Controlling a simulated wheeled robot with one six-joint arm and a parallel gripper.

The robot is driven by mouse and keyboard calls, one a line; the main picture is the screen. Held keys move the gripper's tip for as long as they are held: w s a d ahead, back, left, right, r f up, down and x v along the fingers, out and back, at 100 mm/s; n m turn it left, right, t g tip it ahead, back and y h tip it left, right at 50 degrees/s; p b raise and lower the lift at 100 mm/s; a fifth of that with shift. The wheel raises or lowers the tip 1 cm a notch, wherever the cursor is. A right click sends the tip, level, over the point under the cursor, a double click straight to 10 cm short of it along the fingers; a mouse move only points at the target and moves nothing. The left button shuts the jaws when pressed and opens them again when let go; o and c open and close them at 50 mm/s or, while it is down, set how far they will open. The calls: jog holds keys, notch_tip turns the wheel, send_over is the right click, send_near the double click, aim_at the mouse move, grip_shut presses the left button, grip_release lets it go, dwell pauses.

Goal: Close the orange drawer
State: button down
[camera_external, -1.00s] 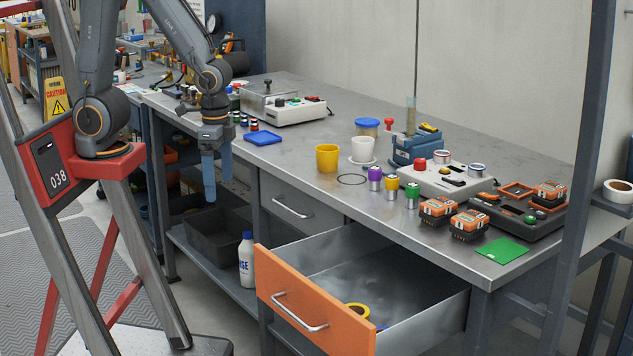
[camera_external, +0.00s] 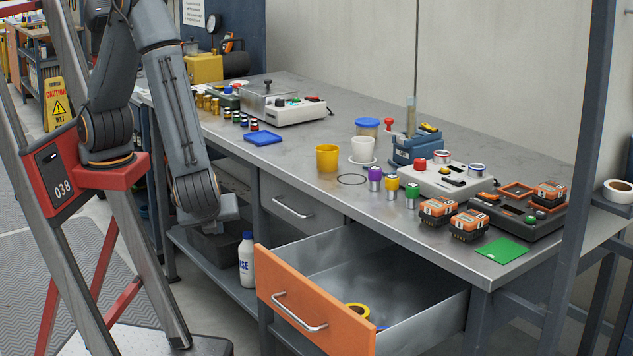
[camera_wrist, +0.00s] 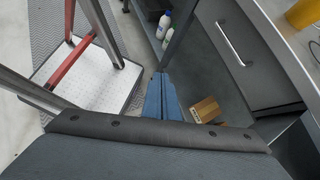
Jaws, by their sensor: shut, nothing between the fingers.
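The orange drawer (camera_external: 312,305) is pulled well out of the workbench at the lower middle of the external view. Its orange front has a silver bar handle, and a yellow ring lies inside. I do not make out the orange drawer in the wrist view. My gripper (camera_wrist: 161,76) shows in the wrist view as two blue fingers, shut and empty, apart from anything. In the external view my arm hangs down left of the drawer, and its fingers are hidden there.
A grey closed drawer (camera_external: 300,208) sits beside the orange one. A white bottle (camera_external: 246,260) stands on the lower shelf left of the orange front. The workbench top (camera_external: 300,150) holds cups, cans and devices. A cardboard box (camera_wrist: 207,110) shows in the wrist view.

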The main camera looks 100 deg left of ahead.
aim_at(324, 248)
jog(key=d+f+m+t+y+b, duration=0.1)
jog(key=d+f+m+t+y, duration=0.15)
jog(key=d+m+t, duration=0.65)
jog(key=d+f+m+t+y+b, duration=0.1)
jog(key=d+f+m+t, duration=0.3)
jog(key=d, duration=1)
jog(key=shift+t, duration=0.7)
jog(key=x, duration=0.4)
jog(key=p+x, duration=0.1)
jog(key=x, duration=0.4)
jog(key=r+p+x, duration=0.1)
jog(key=x, duration=0.3)
jog(key=shift+s+a+r, duration=0.1)
jog(key=shift+a, duration=0.45)
jog(key=b+x, duration=0.2)
jog(key=x, duration=2)
jog(key=shift+w+a, duration=0.2)
jog(key=shift+w, duration=0.15)
